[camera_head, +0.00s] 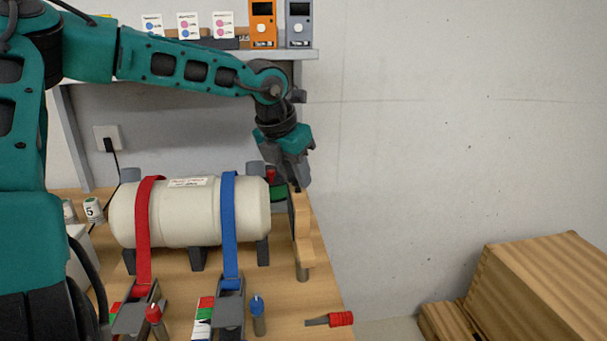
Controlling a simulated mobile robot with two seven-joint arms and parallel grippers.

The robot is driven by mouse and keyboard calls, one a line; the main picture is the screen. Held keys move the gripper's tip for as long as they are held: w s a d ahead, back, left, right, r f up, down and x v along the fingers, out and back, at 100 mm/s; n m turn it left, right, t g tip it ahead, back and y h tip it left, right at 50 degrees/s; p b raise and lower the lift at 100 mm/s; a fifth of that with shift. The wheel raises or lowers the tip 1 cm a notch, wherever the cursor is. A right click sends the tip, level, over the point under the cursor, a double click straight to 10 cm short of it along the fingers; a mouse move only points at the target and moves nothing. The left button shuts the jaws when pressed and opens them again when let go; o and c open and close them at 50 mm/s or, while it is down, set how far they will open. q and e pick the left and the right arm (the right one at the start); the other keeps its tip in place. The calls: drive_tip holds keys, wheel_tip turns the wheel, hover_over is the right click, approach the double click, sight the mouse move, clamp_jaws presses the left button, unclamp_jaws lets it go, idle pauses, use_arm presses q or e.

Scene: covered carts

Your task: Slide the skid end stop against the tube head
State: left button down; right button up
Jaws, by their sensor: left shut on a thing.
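A cream tube (185,217) lies on its side on a dark skid on the bench, under a red strap (148,225) and a blue strap (229,240). Its rounded head (262,212) faces right. The skid end stop (303,230), a wooden upright with a dark face, stands to the right of the head with a narrow gap visible between them. My left gripper (298,183) reaches down from above and is shut on the top of the end stop. Its fingertips are partly hidden. My right gripper is not in view.
Strap ratchets (229,310), a blue-capped post (257,312) and a red-handled tool (330,320) are at the bench front. A red and green fitting (277,191) is behind the gap. A shelf with cards and devices (263,22) is above. Wooden boxes (535,290) stand lower right.

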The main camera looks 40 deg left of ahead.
use_arm(q)
drive_tip(key=shift+s+a, duration=0.35)
drive_tip(key=shift+s, duration=0.1)
drive_tip(key=c, duration=0.8)
unclamp_jaws()
drive_tip(key=shift+c, duration=0.2)
drive_tip(key=v, duration=1.3)
